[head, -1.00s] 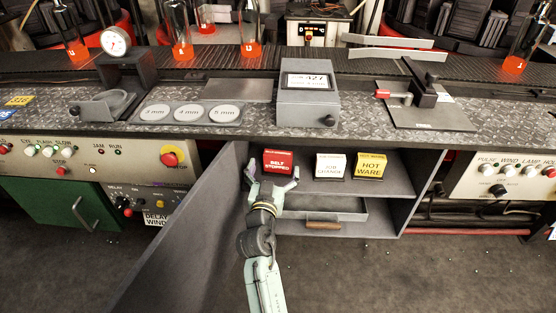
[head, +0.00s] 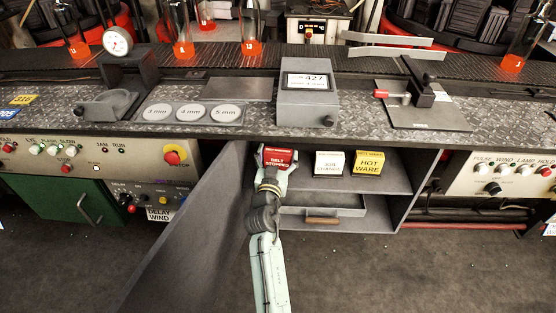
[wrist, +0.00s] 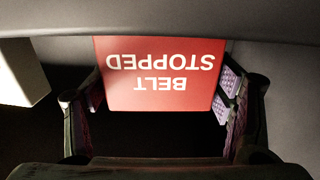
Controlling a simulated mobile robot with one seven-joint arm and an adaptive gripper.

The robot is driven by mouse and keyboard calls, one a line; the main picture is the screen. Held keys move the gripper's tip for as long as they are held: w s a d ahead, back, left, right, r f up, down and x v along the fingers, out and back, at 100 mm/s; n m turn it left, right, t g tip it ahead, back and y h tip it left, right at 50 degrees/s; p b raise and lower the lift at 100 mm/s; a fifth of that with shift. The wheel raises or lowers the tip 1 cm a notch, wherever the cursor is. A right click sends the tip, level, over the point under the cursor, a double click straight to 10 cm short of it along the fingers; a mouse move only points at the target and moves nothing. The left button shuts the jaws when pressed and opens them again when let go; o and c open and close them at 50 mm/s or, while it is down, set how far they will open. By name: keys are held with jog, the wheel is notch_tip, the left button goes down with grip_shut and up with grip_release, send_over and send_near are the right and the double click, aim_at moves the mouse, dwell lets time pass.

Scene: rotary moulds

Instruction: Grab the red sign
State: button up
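The red sign (head: 278,158), lettered "BELT STOPPED", stands on the upper shelf of the open cabinet, at the left. My gripper (head: 277,170) is at the sign from the front, with its fingers at the sign's two sides. In the wrist view the red sign (wrist: 162,74) shows upside down between the finger pads of my gripper (wrist: 163,100). The fingers are spread about as wide as the sign. The pads look very close to its side edges; whether they touch it I cannot tell. The sign's lower front is partly hidden by my gripper in the head view.
A white sign (head: 328,164) and a yellow sign (head: 368,164) stand to the right on the same shelf (head: 400,183). A grey tray (head: 345,205) lies below. The open cabinet door (head: 195,225) is left of my arm. The worktop (head: 250,125) overhangs the shelf.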

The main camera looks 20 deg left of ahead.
jog(key=c, duration=0.8)
jog(key=shift+o, duration=0.2)
jog(key=shift+r, duration=0.15)
